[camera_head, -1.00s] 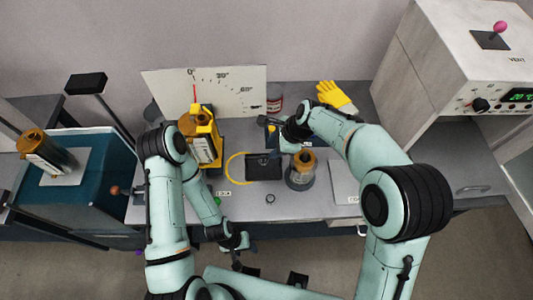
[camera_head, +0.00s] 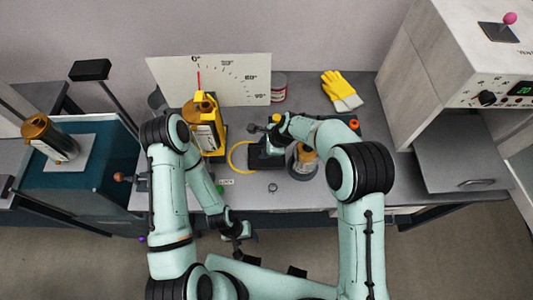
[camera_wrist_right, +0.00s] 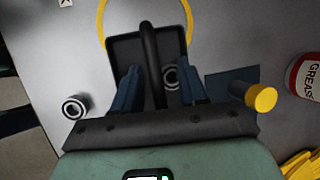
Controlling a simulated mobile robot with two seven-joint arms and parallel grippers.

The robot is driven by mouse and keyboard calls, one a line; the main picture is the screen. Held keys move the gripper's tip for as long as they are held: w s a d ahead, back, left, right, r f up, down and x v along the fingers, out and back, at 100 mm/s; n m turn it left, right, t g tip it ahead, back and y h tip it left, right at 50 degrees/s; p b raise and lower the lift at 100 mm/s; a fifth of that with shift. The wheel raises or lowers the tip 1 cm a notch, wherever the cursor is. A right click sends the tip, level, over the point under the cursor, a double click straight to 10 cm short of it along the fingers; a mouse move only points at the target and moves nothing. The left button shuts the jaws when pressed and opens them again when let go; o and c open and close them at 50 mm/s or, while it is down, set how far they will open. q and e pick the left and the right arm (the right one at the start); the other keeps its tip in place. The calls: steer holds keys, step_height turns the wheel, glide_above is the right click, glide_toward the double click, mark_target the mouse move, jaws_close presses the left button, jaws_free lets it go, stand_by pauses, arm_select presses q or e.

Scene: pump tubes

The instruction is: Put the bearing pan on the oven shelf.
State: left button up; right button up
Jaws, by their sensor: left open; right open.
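The bearing pan (camera_head: 264,158) is a dark square pan on the grey bench, partly hidden under my right arm in the head view. In the right wrist view the pan (camera_wrist_right: 122,50) has a black bar handle (camera_wrist_right: 149,45) across it, and a ring-shaped bearing (camera_wrist_right: 171,78) lies inside. My right gripper (camera_wrist_right: 158,85) is open above the pan, one finger on each side of the handle. My left gripper (camera_head: 246,238) is open and empty, low in front of the bench. The oven (camera_head: 450,60) stands at right; a grey shelf or door panel (camera_head: 455,155) juts out below its front.
A yellow ring (camera_head: 232,157) borders the pan, and a loose bearing (camera_head: 272,187) lies in front. Behind are a grease can (camera_head: 279,88) and yellow gloves (camera_head: 341,90). A yellow-framed device (camera_head: 205,125) stands left.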

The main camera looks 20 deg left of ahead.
jaws_close()
steer(key=shift+r, duration=0.1)
